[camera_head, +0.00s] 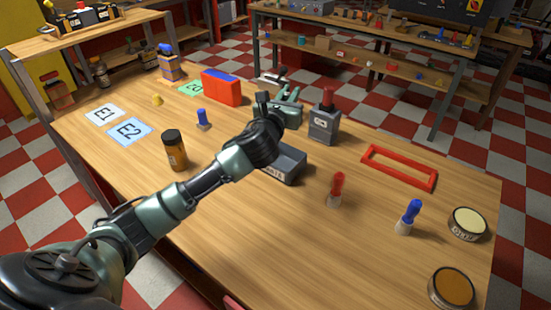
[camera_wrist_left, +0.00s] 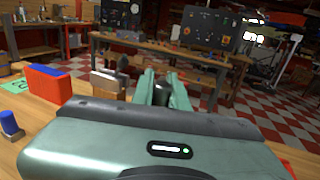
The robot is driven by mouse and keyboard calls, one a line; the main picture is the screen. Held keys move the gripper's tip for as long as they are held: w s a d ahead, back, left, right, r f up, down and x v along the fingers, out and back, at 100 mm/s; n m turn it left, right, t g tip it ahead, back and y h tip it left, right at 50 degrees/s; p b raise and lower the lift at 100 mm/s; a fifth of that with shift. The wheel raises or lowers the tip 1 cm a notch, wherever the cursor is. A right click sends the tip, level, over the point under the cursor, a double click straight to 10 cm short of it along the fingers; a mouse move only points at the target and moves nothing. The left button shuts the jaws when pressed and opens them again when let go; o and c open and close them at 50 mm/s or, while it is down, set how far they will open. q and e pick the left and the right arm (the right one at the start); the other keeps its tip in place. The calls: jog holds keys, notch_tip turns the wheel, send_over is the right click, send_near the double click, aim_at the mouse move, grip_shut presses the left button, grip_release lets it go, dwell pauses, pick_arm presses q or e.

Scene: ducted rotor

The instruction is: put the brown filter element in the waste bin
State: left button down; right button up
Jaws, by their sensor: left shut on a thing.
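My left gripper (camera_head: 290,95) reaches over the far side of the wooden table, beyond a grey box (camera_head: 290,165). It is shut on a small dark thing, which shows between the fingers in the left wrist view (camera_wrist_left: 162,86). The fingers hide much of it, and I cannot tell its colour or whether it is the filter element. An amber-brown jar with a black lid (camera_head: 175,151) stands upright left of my arm. A round tin with a brown top (camera_head: 453,288) is at the near right corner. I cannot make out a waste bin for certain. My right gripper is not in view.
A grey block with a red top (camera_head: 325,120) stands just right of my gripper. A red box (camera_head: 222,88) is to its left. The near table middle is clear.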

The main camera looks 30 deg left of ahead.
pick_arm(q)
jog(key=shift+s+f+b, duration=0.2)
jog(key=shift+f+b, duration=2.45)
jog(key=shift+f, duration=7.15)
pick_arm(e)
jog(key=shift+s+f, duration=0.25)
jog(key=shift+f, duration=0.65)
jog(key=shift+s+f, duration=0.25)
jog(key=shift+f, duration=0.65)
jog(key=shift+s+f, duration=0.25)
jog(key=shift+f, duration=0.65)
pick_arm(q)
jog(key=shift+f, duration=0.2)
jog(key=c, duration=1.4)
grip_release()
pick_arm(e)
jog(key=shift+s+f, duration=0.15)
pick_arm(q)
jog(key=shift+r, duration=0.1)
